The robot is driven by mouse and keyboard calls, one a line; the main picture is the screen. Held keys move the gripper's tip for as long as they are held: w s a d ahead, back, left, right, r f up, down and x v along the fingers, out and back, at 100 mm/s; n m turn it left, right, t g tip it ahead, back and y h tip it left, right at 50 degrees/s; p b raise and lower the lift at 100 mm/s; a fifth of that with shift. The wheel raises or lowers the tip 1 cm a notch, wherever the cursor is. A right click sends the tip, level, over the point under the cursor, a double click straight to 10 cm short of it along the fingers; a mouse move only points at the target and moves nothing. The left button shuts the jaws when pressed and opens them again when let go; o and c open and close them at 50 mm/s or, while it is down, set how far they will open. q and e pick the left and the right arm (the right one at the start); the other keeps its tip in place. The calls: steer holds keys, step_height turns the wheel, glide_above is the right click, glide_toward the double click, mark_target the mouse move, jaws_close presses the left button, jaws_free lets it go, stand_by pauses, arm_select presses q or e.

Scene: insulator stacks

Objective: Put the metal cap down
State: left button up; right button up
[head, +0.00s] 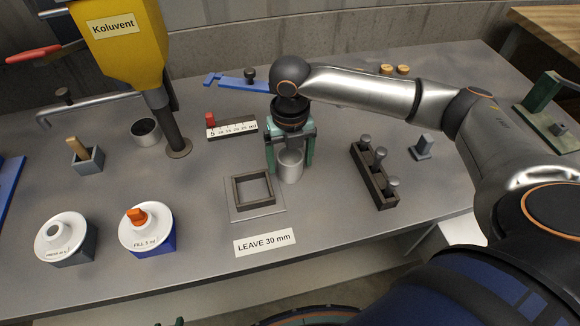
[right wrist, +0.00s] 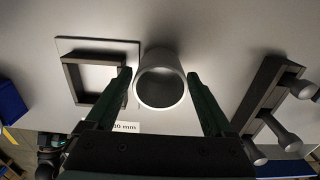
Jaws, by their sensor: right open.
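The metal cap (head: 291,166) is a plain grey metal cup shape standing on the grey bench, just right of the square frame. In the right wrist view the cap (right wrist: 161,80) shows its round, hollow end towards the camera. My right gripper (head: 289,170) is over the cap with its green fingers down on either side of it. In the right wrist view the fingers of the right gripper (right wrist: 160,88) stand apart, with a gap to the cap on both sides. My left gripper is not in view.
A square frame on a plate (head: 236,192) lies left of the cap. A dark rack with several metal pegs (head: 366,178) stands to the right. A "LEAVE 30 mm" label (head: 265,242) lies in front. Two white-topped containers (head: 66,228) (head: 146,228) and a yellow hopper (head: 120,45) are left.

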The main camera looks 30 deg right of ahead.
steer(key=shift+f, duration=0.55)
steer(key=shift+r, duration=0.1)
jaws_close()
